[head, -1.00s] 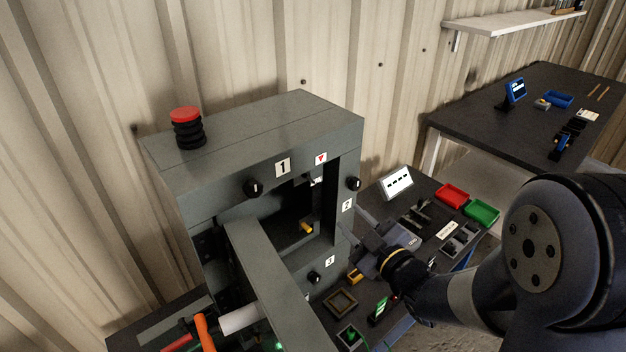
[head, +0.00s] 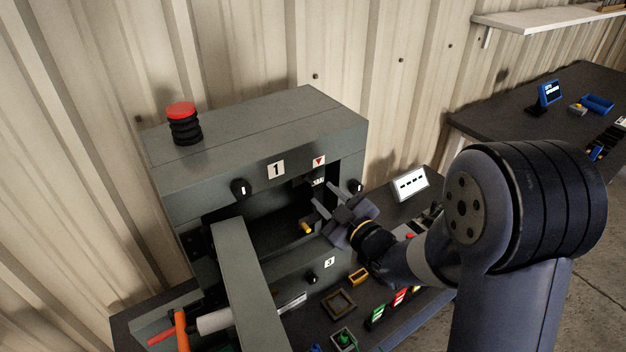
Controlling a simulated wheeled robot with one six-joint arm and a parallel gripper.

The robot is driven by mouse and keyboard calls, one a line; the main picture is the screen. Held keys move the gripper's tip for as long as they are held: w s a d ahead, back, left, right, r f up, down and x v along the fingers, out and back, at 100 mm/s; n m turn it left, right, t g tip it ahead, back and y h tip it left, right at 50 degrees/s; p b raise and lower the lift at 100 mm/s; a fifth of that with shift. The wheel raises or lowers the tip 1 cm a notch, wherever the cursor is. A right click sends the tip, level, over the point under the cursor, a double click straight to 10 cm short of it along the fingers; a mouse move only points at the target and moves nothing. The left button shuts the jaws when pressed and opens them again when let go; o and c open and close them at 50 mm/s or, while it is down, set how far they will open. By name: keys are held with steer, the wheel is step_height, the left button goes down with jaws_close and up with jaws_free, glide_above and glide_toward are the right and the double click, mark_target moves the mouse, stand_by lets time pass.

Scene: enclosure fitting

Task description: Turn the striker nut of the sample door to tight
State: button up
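The grey enclosure (head: 290,120) stands with its door (head: 243,285) swung open towards me. A small yellow-tipped part (head: 306,227) shows inside the opening, near the right side. A dark fitting with a small pale label (head: 318,182) sits at the opening's upper right; I cannot tell which part is the striker nut. My gripper (head: 318,212) is in front of the opening's right edge, close to the yellow-tipped part. Its fingers point left towards the enclosure and look spread, with nothing visible between them. It hides the label 2 area.
Black knobs sit by label 1 (head: 241,189), at the right edge (head: 355,187) and by label 3 (head: 312,278). A white display (head: 411,183), a square frame (head: 339,304) and small parts crowd the bench at right.

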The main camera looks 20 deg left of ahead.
mark_target(310, 181)
steer(key=p+x, duration=0.1)
steer(key=x, duration=0.4)
steer(key=shift+w+a+p, duration=0.25)
steer(key=shift+a+p, duration=0.1)
jaws_close()
